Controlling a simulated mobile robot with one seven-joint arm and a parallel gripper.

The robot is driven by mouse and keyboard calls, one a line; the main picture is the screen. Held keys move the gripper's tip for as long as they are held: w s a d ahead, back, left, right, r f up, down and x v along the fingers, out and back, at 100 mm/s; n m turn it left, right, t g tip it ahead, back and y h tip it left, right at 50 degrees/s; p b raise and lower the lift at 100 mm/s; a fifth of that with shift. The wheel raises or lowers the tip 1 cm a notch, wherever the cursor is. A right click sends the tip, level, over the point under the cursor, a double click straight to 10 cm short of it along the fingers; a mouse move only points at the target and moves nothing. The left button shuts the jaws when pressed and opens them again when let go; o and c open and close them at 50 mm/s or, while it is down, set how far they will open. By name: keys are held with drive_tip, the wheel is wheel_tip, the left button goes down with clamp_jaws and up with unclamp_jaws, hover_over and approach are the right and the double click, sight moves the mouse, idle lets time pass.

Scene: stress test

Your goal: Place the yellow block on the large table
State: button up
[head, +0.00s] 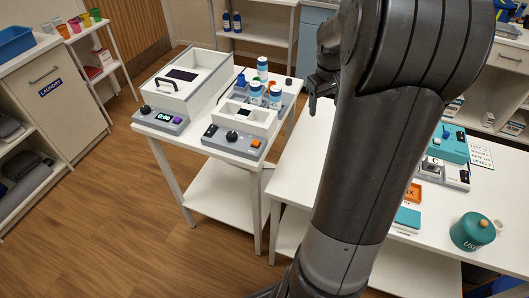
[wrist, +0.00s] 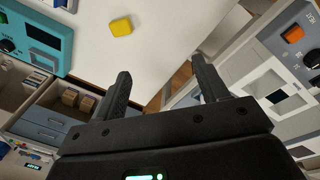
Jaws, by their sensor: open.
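In the wrist view, the yellow block (wrist: 121,27) lies on the white top of the large table (wrist: 150,50), near the upper edge of the picture. It does not show in the head view, where my arm covers part of the table (head: 291,150). My gripper (wrist: 160,68) is open, with nothing between its fingers. The block is beyond the fingertips, up and to the left, and apart from them. In the head view my gripper (head: 318,92) is above the left end of the large table, partly hidden by my arm.
A smaller table to the left holds grey-white devices (head: 240,130) and blue-white bottles (head: 275,97). Wood floor is clear at front left.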

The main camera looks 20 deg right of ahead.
drive_tip(key=s+a+r+t, duration=0.1)
drive_tip(key=s+a+r, duration=0.3)
drive_tip(key=a, duration=0.5)
drive_tip(key=s+a+r+t, duration=0.1)
drive_tip(key=s+a+r, duration=0.25)
drive_tip(key=a, duration=0.45)
drive_tip(key=s+a+r+t+y, duration=0.1)
drive_tip(key=s+a+t, duration=0.2)
drive_tip(key=s+a, duration=0.7)
drive_tip(key=shift+s+a, duration=0.15)
drive_tip(key=shift+s, duration=0.15)
drive_tip(key=shift+o, duration=0.3)
drive_tip(key=shift+r, duration=0.1)
